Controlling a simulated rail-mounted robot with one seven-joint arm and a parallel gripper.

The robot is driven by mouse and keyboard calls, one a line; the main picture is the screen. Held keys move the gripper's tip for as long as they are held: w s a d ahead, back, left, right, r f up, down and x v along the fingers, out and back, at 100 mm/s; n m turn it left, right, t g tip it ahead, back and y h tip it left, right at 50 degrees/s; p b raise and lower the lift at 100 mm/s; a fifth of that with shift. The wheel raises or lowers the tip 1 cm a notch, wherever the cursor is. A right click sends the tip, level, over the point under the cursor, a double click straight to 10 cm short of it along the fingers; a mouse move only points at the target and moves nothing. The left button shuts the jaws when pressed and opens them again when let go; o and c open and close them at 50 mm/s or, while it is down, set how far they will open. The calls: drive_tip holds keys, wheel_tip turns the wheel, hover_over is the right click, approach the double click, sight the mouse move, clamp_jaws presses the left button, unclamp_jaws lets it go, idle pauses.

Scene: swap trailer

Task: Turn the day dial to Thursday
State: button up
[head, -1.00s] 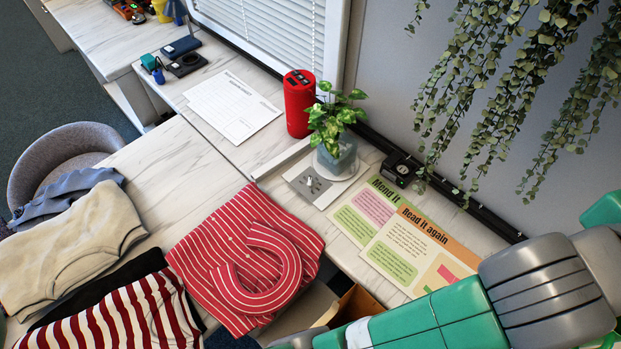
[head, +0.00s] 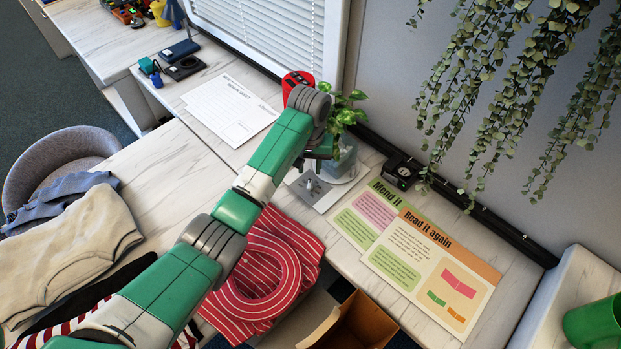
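A pale square plate (head: 322,197) lies on the white marbled counter, in front of the potted plant. A small grey knob-like piece (head: 309,184) sits on it; this looks like the day dial. Its markings are too small to read, so I cannot tell which day it points to. My green and grey arm reaches in from the lower left. My gripper (head: 318,165) is just above and behind the plate, beside the plant. Its fingers are small, dark and partly hidden by my wrist, so I cannot tell whether they are open or touch anything.
The plant (head: 346,112) in its glass pot (head: 343,160) stands close to my gripper. A red cylinder (head: 297,80) is partly behind my wrist. Two printed cards (head: 432,262) lie to the right. A striped red garment (head: 300,237) lies below the plate. An open box (head: 365,325) is underneath.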

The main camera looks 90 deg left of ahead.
sight(310, 183)
wheel_tip(310, 183, down, 6)
drive_tip(key=shift+f, duration=0.2)
clamp_jaws()
